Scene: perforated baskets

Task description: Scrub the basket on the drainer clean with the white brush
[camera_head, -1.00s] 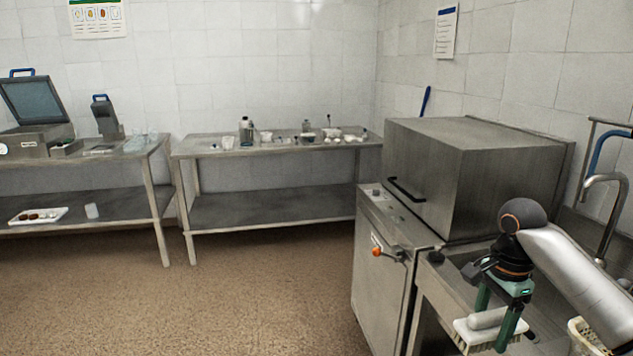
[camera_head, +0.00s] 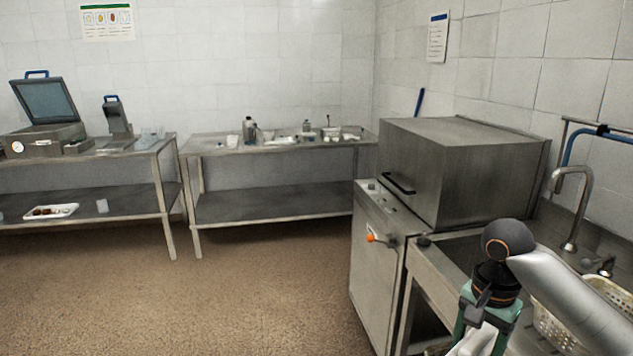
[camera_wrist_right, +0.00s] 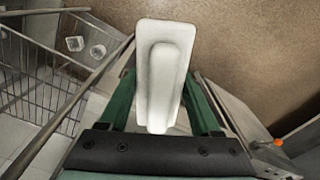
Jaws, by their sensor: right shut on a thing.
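My right gripper (camera_head: 484,332) is at the lower right of the head view, with green fingers pointing down. It is shut on the white brush (camera_head: 466,349), whose lower part is cut off by the picture's edge. In the right wrist view the white back and raised handle of the brush (camera_wrist_right: 163,72) show between the two green fingers of my gripper (camera_wrist_right: 160,104); its bristles are hidden. A cream perforated basket (camera_head: 548,326) stands at the sink counter, partly behind my right arm. The surface under the basket is mostly hidden. My left gripper is not in view.
A steel box-shaped machine (camera_head: 455,165) stands on a cabinet left of the sink. A tap (camera_head: 568,205) rises behind the basket. In the right wrist view a wire rack (camera_wrist_right: 40,88) is at the left. The floor (camera_head: 270,300) in front is clear.

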